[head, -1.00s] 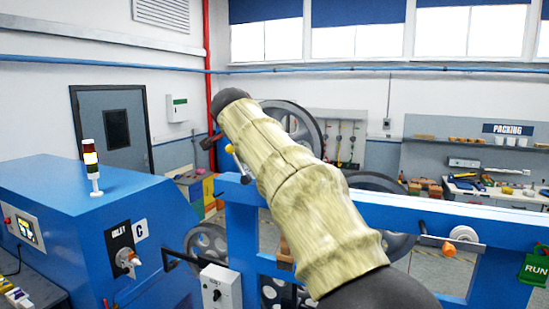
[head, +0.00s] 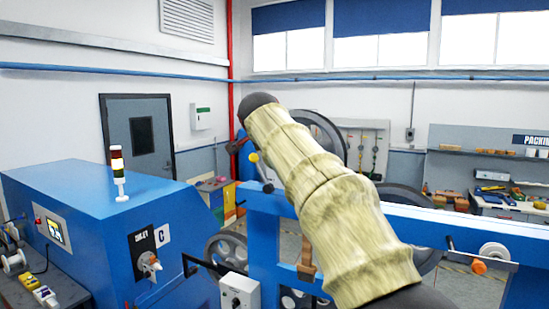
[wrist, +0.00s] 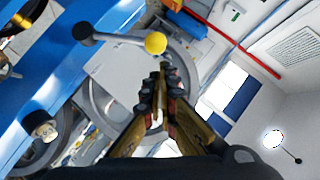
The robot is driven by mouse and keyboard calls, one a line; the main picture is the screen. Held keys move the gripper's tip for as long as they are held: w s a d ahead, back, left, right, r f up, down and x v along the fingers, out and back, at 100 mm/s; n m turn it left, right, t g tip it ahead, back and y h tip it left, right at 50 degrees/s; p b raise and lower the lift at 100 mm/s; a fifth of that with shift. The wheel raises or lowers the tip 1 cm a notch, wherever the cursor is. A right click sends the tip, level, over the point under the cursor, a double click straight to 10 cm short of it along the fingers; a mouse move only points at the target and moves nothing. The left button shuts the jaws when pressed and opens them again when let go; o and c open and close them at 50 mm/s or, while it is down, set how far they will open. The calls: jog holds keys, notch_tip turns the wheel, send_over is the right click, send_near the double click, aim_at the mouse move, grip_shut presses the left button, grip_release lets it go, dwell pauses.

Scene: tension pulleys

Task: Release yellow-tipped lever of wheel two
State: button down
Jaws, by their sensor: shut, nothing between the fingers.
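The yellow-tipped lever shows in the wrist view as a grey rod with a yellow ball (wrist: 155,43) at its end and a black pivot (wrist: 82,31) on the blue frame. In the head view its yellow tip (head: 254,157) is just left of my arm. My gripper (wrist: 162,72) is shut and empty in the wrist view. Its fingertips appear just below the yellow ball, with a small gap in the picture; I cannot tell the depth. A large grey wheel (wrist: 179,62) is behind the fingertips. I cannot tell which wheel is number two.
The blue frame (head: 455,222) crosses in front of me, with an orange-tipped lever (head: 478,267) at the right. A blue machine (head: 90,215) stands at the left. My arm hides part of the frame and wheels.

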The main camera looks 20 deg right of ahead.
jog(key=d+r+b+v, duration=0.1)
jog(key=b+v, duration=0.1)
jog(key=v, duration=0.9)
jog(key=shift+s+a+r, duration=0.15)
jog(key=shift+a+r, duration=0.05)
jog(key=shift+r, duration=0.1)
